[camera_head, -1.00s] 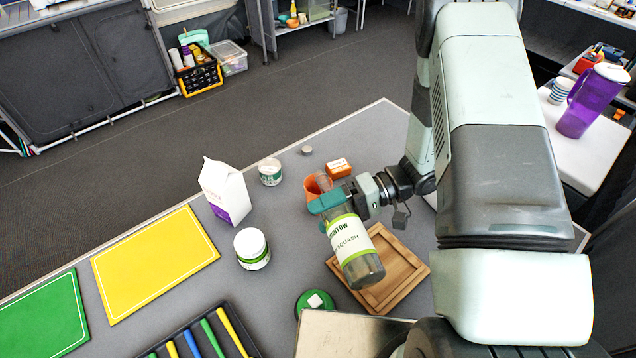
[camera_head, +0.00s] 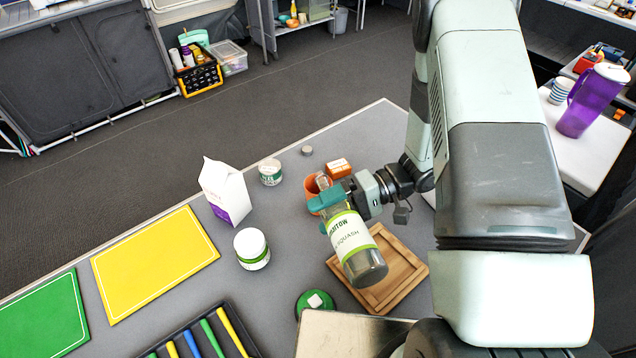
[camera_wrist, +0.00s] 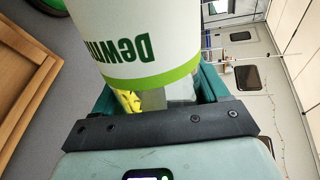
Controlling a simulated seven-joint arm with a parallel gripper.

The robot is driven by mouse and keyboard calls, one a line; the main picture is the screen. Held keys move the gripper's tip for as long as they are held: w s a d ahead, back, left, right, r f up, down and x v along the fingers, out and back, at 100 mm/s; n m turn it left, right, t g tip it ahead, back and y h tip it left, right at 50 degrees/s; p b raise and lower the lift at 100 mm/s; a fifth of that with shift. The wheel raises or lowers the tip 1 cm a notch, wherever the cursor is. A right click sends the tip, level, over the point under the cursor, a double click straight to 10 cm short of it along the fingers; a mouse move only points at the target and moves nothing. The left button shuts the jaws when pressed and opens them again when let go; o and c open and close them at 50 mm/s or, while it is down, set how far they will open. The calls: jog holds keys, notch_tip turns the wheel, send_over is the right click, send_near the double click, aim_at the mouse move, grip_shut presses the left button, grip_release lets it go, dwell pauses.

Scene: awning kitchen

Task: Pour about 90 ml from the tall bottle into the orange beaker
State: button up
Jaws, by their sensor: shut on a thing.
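The tall bottle (camera_head: 352,240) has a clear body and a white and green label. My gripper (camera_head: 330,203) is shut on it near its neck. The bottle is tilted, its base toward the camera and lower right, its mouth end at the orange beaker (camera_head: 311,187). The beaker stands on the counter, partly hidden behind the bottle's neck and my gripper. I cannot tell whether liquid is flowing. In the wrist view the bottle's label (camera_wrist: 150,35) fills the top middle, between the teal fingers; the beaker does not show there.
A wooden tray (camera_head: 412,272) lies under the bottle's base. An orange box (camera_head: 338,168), a small tin (camera_head: 270,172), a milk carton (camera_head: 226,190) and a white jar (camera_head: 251,248) stand near the beaker. A yellow board (camera_head: 155,262) lies left.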

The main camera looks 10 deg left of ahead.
aim_at(330, 228)
jog(key=shift+s+d+r, duration=0.1)
jog(key=shift+s+d, duration=0.2)
jog(key=shift+s, duration=0.35)
jog(key=shift+r+m, duration=0.2)
jog(key=shift+m, duration=0.1)
dwell(1.5)
jog(key=f, duration=0.1)
jog(key=f+n, duration=0.1)
jog(key=n, duration=0.1)
jog(key=shift+s+d+f+t, duration=0.1)
jog(key=shift+s+f+t, duration=0.2)
jog(key=shift+f, duration=0.1)
jog(key=shift+w+f+n, duration=0.1)
jog(key=shift+f+n, duration=0.2)
jog(key=shift+n, duration=0.2)
jog(key=shift+n+t+y, duration=0.4)
jog(key=shift+n, duration=0.3)
jog(key=shift+r, duration=0.1)
dwell(0.5)
